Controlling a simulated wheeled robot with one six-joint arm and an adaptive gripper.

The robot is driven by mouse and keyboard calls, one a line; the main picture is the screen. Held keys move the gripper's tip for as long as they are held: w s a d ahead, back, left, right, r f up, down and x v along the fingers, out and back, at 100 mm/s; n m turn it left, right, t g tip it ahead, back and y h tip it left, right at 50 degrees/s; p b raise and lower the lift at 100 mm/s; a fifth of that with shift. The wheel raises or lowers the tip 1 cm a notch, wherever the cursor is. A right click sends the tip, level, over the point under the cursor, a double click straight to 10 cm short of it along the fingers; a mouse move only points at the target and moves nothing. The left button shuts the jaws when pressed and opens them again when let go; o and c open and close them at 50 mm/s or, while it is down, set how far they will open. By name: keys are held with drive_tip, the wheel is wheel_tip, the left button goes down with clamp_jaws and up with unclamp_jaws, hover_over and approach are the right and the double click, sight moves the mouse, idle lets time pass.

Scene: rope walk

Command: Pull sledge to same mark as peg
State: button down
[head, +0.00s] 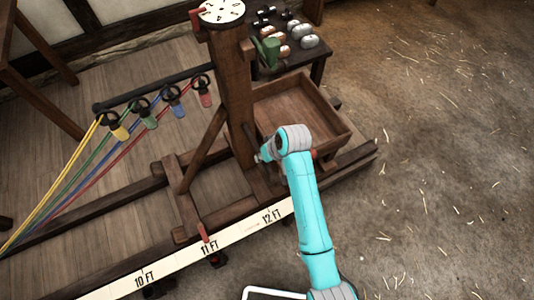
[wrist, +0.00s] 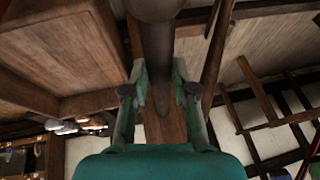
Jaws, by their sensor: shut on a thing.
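The sledge (head: 237,100) is a dark wooden frame with a tall post, a slanted brace and a box at its back, on two long rails. My gripper (head: 262,154) is low beside the post, mostly hidden by my wrist. In the wrist view my gripper (wrist: 159,92) is shut on a dark round wooden bar (wrist: 157,45), seemingly the sledge's handle. A white scale (head: 180,264) along the near rail reads 10, 11 and 12 FT. A red marker (head: 205,235) stands at its upper edge by 11 FT; I cannot tell whether it is the peg or a pointer.
Yellow, green, blue and red strands (head: 75,180) run to hooks on a dark bar (head: 150,90) at the left. A round dial (head: 222,12) tops the post. A small table (head: 318,65) with several weights stands behind. The straw-strewn floor (head: 450,150) at right is clear.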

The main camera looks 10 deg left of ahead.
drive_tip(key=shift+s+f, duration=0.1)
drive_tip(key=c, duration=0.9)
unclamp_jaws()
drive_tip(key=shift+a, duration=0.1)
drive_tip(key=v, duration=1.2)
